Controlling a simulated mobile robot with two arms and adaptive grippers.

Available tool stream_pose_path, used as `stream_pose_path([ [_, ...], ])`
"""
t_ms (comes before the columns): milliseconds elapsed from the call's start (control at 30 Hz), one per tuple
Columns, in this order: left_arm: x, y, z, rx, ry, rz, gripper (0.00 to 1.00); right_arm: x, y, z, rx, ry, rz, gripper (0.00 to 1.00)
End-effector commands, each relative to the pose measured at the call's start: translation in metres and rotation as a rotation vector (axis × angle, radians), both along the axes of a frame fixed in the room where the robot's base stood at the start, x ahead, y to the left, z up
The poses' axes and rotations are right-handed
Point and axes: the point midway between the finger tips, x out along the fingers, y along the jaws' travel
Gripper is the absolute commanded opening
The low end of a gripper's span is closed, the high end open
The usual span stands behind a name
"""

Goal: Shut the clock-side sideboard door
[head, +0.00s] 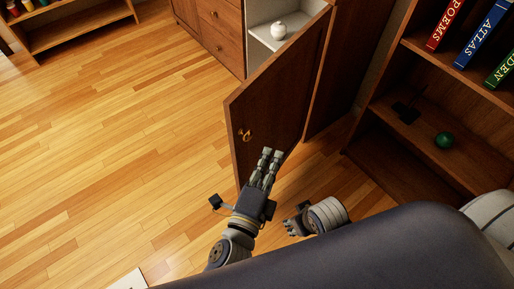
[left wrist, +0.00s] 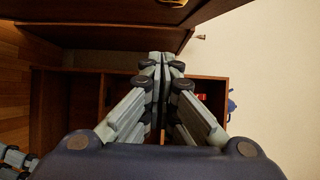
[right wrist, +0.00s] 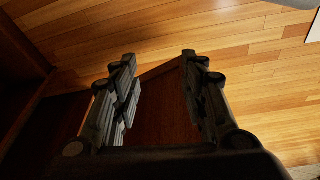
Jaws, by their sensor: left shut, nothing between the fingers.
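The sideboard door (head: 285,90) is a brown wooden panel standing well open, with a brass handle (head: 245,134) near its free edge. It swings out from the sideboard at the top of the head view. My left gripper (head: 272,154) is shut and empty, overlapping the door's lower part in the head view; contact cannot be told. In the left wrist view, its fingertips (left wrist: 160,58) meet and a brass handle (left wrist: 172,3) shows at the top edge. My right gripper (head: 292,223) is lower, by the door's foot side. In the right wrist view, its fingers (right wrist: 157,62) are apart, with a dark wooden panel (right wrist: 165,105) seen between them.
A white vase (head: 278,31) stands inside the sideboard's open compartment. Drawers (head: 222,40) are left of it. A bookcase (head: 400,160) with books and a green ball (head: 445,140) stands close on the right. The wooden floor (head: 120,140) on the left is clear.

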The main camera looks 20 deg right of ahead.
Motion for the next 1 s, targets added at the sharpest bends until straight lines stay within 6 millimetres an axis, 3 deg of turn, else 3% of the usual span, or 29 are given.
stream_pose_path([
  [300, 0.031, 0.019, 0.0, 0.001, -0.001, -0.002, 0.0, 0.0, 0.001, -0.015, 0.0, 0.007, 0.001, 0.4],
  [900, 0.038, 0.027, 0.001, 0.002, -0.001, -0.009, 0.0, 0.001, 0.001, -0.015, 0.001, 0.002, 0.001, 0.4],
  [1000, 0.044, 0.035, 0.001, 0.004, -0.002, -0.022, 0.0, -0.001, 0.001, -0.031, -0.001, 0.018, 0.003, 0.4],
])
